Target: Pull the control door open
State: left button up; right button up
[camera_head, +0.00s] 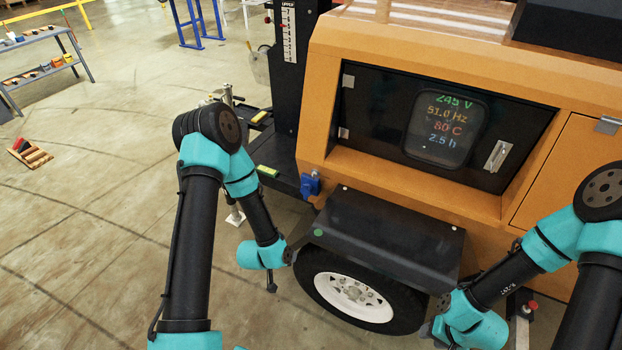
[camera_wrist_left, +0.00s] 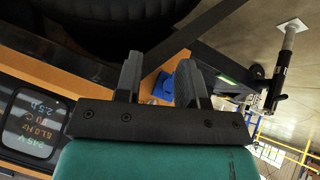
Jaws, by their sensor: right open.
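The control door (camera_head: 380,105) is a dark panel set in the orange housing. It looks shut, with hinges on its left and a pale handle (camera_head: 498,155) on its right. Its window (camera_head: 445,128) shows coloured readings, which also appear upside down in the left wrist view (camera_wrist_left: 35,125). My left gripper (camera_wrist_left: 160,62) is open and empty, its two fingers apart. In the head view it is mostly hidden, low and left of the door, above the wheel's left side. My right gripper (camera_head: 432,328) is open beside the wheel, below the door and apart from the handle; its fingers barely show.
A black fender (camera_head: 385,240) and a white-rimmed wheel (camera_head: 352,297) stand below the door. A blue fitting (camera_head: 310,185) sits at the housing's lower left corner. An orange side panel (camera_head: 565,180) lies right of the door. Open floor (camera_head: 90,200) stretches to the left.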

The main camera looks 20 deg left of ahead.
aim_at(313, 176)
pick_arm(q)
jog(key=w+a+r+m+t, duration=0.1)
jog(key=w+a+r+t, duration=0.1)
jog(key=w+t, duration=0.3)
jog(key=w+a+r+m+t, duration=0.1)
jog(key=w+a+r+t, duration=0.2)
jog(key=w, duration=0.8)
jog(key=t, duration=0.2)
jog(key=shift+w+t+y, duration=0.25)
jog(key=shift+t+y, duration=0.05)
jog(key=shift+t, duration=0.1)
jog(key=shift+a, duration=0.1)
jog(key=w+d, duration=0.1)
jog(key=w, duration=0.4)
jog(key=w+d, duration=0.1)
jog(key=w, duration=0.5)
jog(key=w+d, duration=0.1)
jog(key=w, duration=0.5)
jog(key=shift+w, duration=0.1)
jog(key=shift+c, duration=0.2)
grip_shut()
